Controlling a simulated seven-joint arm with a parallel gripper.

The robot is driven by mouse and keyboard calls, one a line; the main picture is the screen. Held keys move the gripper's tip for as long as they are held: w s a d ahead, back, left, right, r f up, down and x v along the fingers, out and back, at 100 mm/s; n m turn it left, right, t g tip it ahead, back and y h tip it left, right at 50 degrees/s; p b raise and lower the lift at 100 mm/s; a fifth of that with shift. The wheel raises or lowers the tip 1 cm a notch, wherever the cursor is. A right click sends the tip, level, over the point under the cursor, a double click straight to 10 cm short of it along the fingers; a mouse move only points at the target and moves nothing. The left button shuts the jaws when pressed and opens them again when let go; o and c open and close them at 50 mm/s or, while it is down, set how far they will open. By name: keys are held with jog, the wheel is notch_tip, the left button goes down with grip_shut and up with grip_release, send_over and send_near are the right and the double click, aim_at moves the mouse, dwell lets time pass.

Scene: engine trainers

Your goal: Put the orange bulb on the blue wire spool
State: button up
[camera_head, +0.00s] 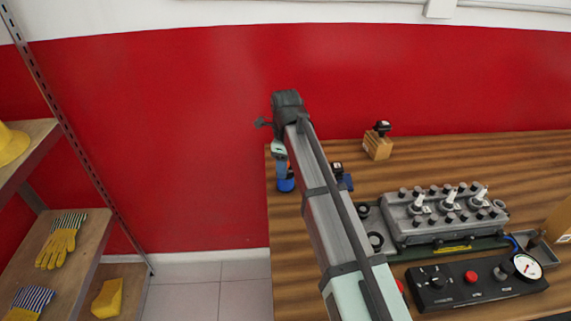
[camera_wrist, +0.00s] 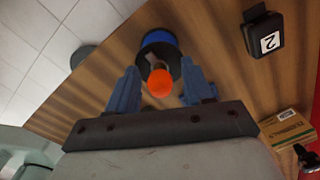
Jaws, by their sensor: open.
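The blue wire spool (camera_head: 286,185) stands near the table's left edge; it also shows at the top of the wrist view (camera_wrist: 158,38). The orange bulb (camera_wrist: 159,83) is in front of the spool's dark hub in the wrist view, its narrow end toward the spool. It appears to stand on the spool, but the contact is hidden. A small orange patch of the bulb (camera_head: 290,163) shows just above the spool in the head view. My gripper (camera_wrist: 159,70) is open, its fingers apart on both sides of the bulb, with gaps visible.
A black block marked 2 (camera_wrist: 264,36) lies right of the spool in the wrist view. A grey engine part (camera_head: 440,215) and a black gauge panel (camera_head: 475,283) fill the table's right.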

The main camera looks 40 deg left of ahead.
jog(key=shift+r, duration=0.1)
notch_tip(320, 180, up, 12)
dwell(0.6)
dwell(0.5)
